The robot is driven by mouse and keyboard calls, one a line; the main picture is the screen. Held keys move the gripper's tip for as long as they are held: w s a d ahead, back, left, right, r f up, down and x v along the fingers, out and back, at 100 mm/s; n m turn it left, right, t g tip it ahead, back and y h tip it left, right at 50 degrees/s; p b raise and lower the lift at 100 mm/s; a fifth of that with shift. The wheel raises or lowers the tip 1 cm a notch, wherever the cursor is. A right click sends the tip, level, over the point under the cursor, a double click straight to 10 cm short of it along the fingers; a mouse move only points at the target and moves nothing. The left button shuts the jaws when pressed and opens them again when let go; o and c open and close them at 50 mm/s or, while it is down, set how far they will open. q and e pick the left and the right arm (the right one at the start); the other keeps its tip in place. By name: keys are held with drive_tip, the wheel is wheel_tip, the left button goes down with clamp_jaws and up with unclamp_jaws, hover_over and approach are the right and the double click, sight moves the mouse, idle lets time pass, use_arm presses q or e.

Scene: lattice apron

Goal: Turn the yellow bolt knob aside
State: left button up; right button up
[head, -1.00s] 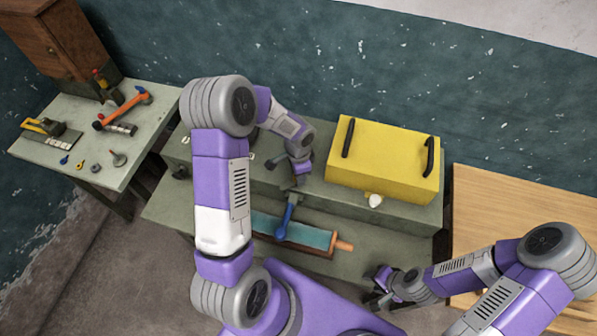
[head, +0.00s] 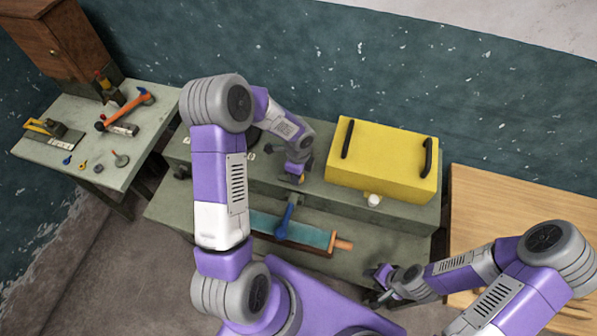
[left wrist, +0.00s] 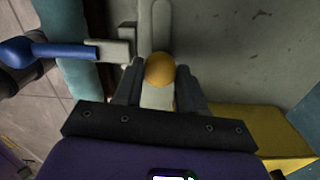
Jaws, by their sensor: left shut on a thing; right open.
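The yellow bolt knob (left wrist: 160,69) is a round ball on a pale stem, between the two dark fingers of my left gripper (left wrist: 160,88) in the left wrist view. The fingers are shut on it. In the head view my left gripper (head: 298,174) is at the front of the bench's raised step, and a small orange-yellow bit of the knob (head: 299,180) shows below it. A grey bar and block lie just beyond the knob in the wrist view. My right gripper (head: 377,276) is open and empty, low at the bench's front right.
A blue-handled lever (head: 288,216) stands close in front of the knob, above a teal strip (head: 262,224). A yellow box (head: 385,160) with two black handles sits right of my left gripper. A tool table (head: 120,175) is at left and a wooden table (head: 500,205) at right.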

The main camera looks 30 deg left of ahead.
idle(0.5)
use_arm(q)
drive_tip(key=o, duration=1.1)
drive_tip(key=shift+r, duration=0.15)
wheel_tip(320, 180, up, 7)
drive_tip(key=shift+r+p, duration=0.15)
drive_tip(key=shift+p, duration=0.2)
use_arm(e)
drive_tip(key=shift+r, duration=0.35)
use_arm(q)
drive_tip(key=shift+r, duration=0.1)
use_arm(e)
drive_tip(key=shift+r, duration=0.1)
